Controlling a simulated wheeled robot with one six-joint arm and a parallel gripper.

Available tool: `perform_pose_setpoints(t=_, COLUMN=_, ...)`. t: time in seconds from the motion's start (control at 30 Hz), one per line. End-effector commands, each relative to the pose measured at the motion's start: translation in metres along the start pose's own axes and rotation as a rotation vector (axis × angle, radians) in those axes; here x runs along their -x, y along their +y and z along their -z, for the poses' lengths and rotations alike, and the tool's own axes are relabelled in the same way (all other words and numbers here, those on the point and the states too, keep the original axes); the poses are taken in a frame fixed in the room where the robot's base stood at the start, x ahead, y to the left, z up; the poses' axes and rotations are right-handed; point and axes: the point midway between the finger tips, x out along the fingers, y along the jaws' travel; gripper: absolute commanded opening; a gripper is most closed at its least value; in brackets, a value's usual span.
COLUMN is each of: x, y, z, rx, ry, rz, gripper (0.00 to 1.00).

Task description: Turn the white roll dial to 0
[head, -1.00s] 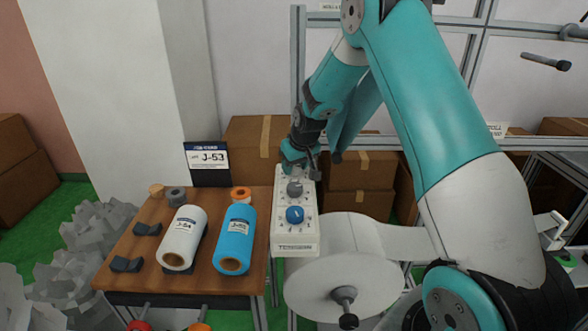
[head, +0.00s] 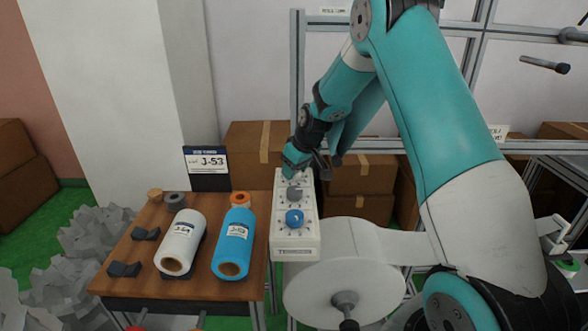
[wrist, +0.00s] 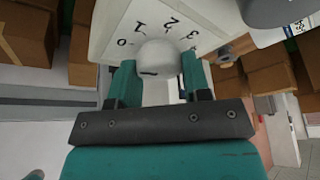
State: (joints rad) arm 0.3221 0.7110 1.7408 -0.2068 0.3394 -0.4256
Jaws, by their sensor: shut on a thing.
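The white roll dial (wrist: 158,58) is a round knob on the pale control box, seen in the wrist view with a short dark mark on its near side. Printed numbers 0, 1, 2 and 3 curve around its far side. My gripper (wrist: 158,75) is shut on the dial, one teal finger on each side. Which number the dial points to, I cannot tell. In the head view my gripper (head: 294,166) is at the far end of the control box (head: 297,245) and hides the white dial.
A grey dial (head: 295,194) and a blue dial (head: 294,218) sit on the same box, nearer. A wooden table (head: 150,215) at left holds a white roll (head: 181,245) and a blue roll (head: 233,245).

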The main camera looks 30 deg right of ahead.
Motion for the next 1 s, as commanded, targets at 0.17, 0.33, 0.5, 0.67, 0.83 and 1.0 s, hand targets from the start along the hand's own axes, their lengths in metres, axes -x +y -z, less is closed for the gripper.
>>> perform_pose_setpoints(t=0.17, x=0.0008, y=0.0006, z=0.0012, rx=0.000, ry=0.003, rz=-0.002, gripper=0.68)
perform_pose_setpoints(t=0.33, x=0.0004, y=0.0004, z=0.0005, rx=0.000, ry=0.001, rz=-0.002, gripper=0.68)
perform_pose_setpoints(t=0.5, x=0.0008, y=-0.0005, z=0.0004, rx=-0.024, ry=0.000, rz=-0.010, gripper=0.68)
perform_pose_setpoints(t=0.67, x=0.0021, y=-0.0020, z=0.0012, rx=-0.146, ry=-0.001, rz=-0.062, gripper=0.68)
perform_pose_setpoints(t=0.83, x=0.0025, y=-0.0036, z=0.0019, rx=-0.366, ry=-0.002, rz=-0.152, gripper=0.68)
perform_pose_setpoints(t=1.0, x=0.0028, y=-0.0040, z=0.0025, rx=-0.592, ry=-0.002, rz=-0.247, gripper=0.68)
